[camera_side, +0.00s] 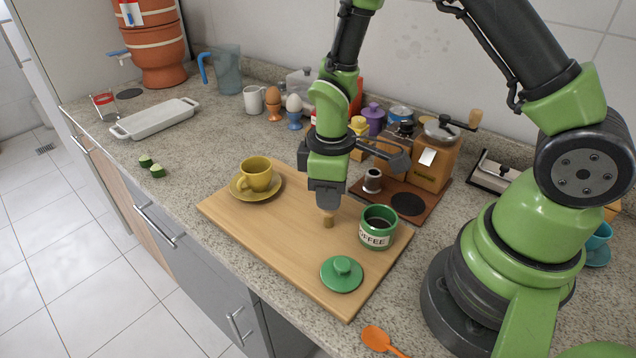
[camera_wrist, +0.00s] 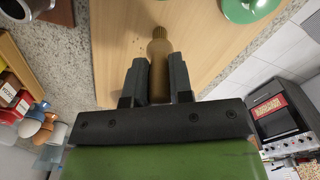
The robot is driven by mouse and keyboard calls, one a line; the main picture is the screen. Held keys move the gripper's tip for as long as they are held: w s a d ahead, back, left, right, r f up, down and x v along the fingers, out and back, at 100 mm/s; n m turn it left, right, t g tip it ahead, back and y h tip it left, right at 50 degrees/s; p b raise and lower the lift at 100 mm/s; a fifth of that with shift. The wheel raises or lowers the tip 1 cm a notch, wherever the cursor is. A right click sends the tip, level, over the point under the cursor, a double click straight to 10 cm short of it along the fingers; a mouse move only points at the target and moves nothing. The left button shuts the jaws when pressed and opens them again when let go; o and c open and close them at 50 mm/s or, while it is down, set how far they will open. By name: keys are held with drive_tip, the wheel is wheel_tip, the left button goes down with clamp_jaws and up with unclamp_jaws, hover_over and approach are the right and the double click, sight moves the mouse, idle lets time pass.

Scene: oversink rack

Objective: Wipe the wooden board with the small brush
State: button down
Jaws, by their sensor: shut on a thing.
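The wooden board (camera_side: 265,222) lies on the speckled counter, and part of it shows in the wrist view (camera_wrist: 215,50). My gripper (camera_side: 327,198) points down over the board's right part, between the yellow cup and the green tin. It is shut on the small brush (camera_side: 328,220), a brown piece between the two dark fingers. In the wrist view the brush (camera_wrist: 159,60) stands out past the fingertips. The brush end is at or just above the board; I cannot tell if it touches. A few dark specks lie on the board beside the brush in the wrist view.
On the board stand a yellow cup (camera_side: 257,174) on its saucer, an open green coffee tin (camera_side: 378,228) and its green lid (camera_side: 342,273). A coffee grinder (camera_side: 432,155) stands behind. An orange spoon (camera_side: 381,340) lies at the front. The board's middle left is clear.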

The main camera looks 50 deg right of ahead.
drive_tip(key=shift+w+a, duration=0.2)
drive_tip(key=shift+a, duration=0.2)
drive_tip(key=shift+w, duration=4.95)
wheel_tip(320, 180, up, 8)
drive_tip(key=shift+s, duration=0.15)
